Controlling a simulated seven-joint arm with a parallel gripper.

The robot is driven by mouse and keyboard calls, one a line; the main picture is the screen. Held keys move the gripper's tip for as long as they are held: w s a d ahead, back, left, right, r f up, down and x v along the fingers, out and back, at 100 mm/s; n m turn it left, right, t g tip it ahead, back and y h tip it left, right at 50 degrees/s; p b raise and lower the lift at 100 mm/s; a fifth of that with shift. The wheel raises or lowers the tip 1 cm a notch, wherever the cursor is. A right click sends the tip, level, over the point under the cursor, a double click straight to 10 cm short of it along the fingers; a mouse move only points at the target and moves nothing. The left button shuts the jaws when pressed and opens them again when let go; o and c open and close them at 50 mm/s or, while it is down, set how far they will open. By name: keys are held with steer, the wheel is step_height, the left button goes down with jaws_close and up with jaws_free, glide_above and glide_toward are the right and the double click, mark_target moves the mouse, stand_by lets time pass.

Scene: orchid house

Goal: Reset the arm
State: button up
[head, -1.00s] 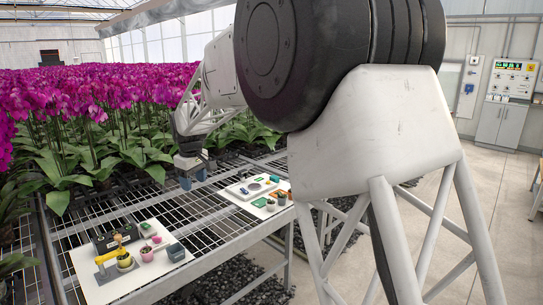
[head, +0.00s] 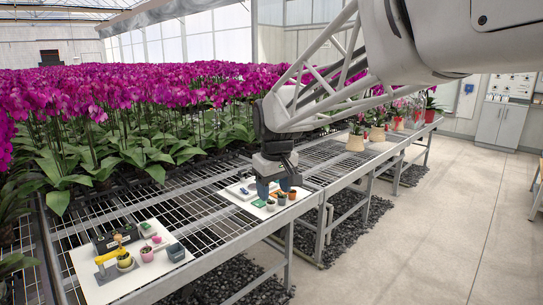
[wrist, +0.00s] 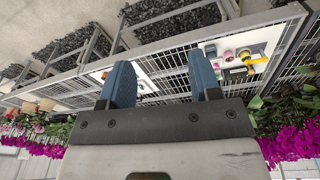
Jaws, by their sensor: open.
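My gripper (head: 275,190) points down over the far white board (head: 242,194) on the mesh bench, at the board's right part. Its two blue fingers stand apart with nothing between them, as the wrist view (wrist: 160,75) also shows. In the head view it hides part of that board; a small dark pot (head: 282,199) shows just below the fingers. I cannot tell the exact height of the fingertips above the board.
A nearer white board (head: 98,282) carries a yellow stand (head: 106,260), a pink pot (head: 146,254), a blue-grey bin (head: 176,252) and a black tray. Purple orchids (head: 130,90) fill the bench behind. The concrete floor (head: 420,235) at right is clear.

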steer(key=s+d+f+m, duration=0.2)
steer(key=s+d, duration=0.4)
steer(key=s, duration=0.4)
steer(key=s+d+f+m, duration=0.2)
steer(key=s+d, duration=0.4)
steer(key=s, duration=0.4)
steer(key=s+d+f+m+t, duration=0.1)
steer(key=s+d+f+m, duration=0.2)
steer(key=s, duration=0.7)
steer(key=d+f, duration=0.1)
steer(key=d, duration=0.1)
steer(key=shift+s+d+f+h, duration=0.25)
steer(key=shift+d+h, duration=0.05)
steer(key=shift+d, duration=0.1)
